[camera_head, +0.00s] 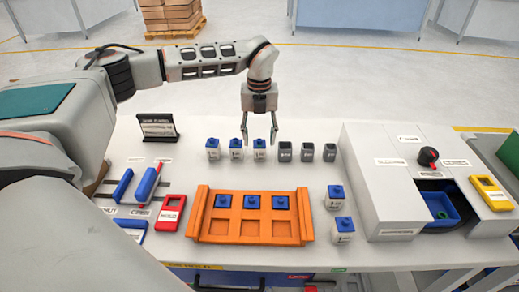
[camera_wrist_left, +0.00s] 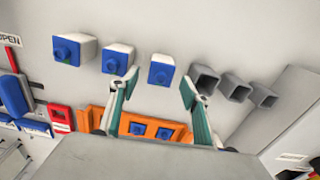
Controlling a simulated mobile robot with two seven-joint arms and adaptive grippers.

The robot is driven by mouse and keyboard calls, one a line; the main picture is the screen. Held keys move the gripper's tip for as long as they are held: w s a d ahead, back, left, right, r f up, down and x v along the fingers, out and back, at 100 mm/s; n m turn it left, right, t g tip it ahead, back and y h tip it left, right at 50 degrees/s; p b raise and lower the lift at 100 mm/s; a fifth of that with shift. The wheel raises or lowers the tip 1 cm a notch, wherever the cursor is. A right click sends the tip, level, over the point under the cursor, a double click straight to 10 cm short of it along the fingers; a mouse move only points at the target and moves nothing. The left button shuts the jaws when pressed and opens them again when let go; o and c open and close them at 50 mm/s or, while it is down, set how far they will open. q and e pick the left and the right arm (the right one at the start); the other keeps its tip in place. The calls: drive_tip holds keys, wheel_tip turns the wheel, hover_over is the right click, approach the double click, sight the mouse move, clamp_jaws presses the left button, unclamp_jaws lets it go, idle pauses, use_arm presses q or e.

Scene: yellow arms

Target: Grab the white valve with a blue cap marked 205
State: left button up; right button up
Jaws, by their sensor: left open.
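Three white valves with blue caps stand in a row at the back of the table: a left one (camera_head: 213,149), a middle one (camera_head: 236,149) and a right one (camera_head: 259,150). Their front labels are too small to read, so I cannot tell which is marked 205. My left gripper (camera_head: 258,139) points down, open and empty, at the right valve. In the left wrist view, this valve (camera_wrist_left: 161,70) appears between the spread fingertips (camera_wrist_left: 158,90); I cannot tell the exact height gap. My right gripper is not in view.
Three grey hollow blocks (camera_head: 307,152) stand just right of the row. An orange tray (camera_head: 250,240) in front holds several blue-capped pieces. A grey cabinet (camera_head: 375,190) stands farther right.

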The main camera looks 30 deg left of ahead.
sight(260, 139)
use_arm(q)
drive_tip(key=shift+w+f, duration=0.2)
drive_tip(key=shift+f, duration=2.1)
drive_tip(key=c, duration=1.2)
drive_tip(key=shift+c, duration=0.2)
drive_tip(key=shift+r, duration=0.1)
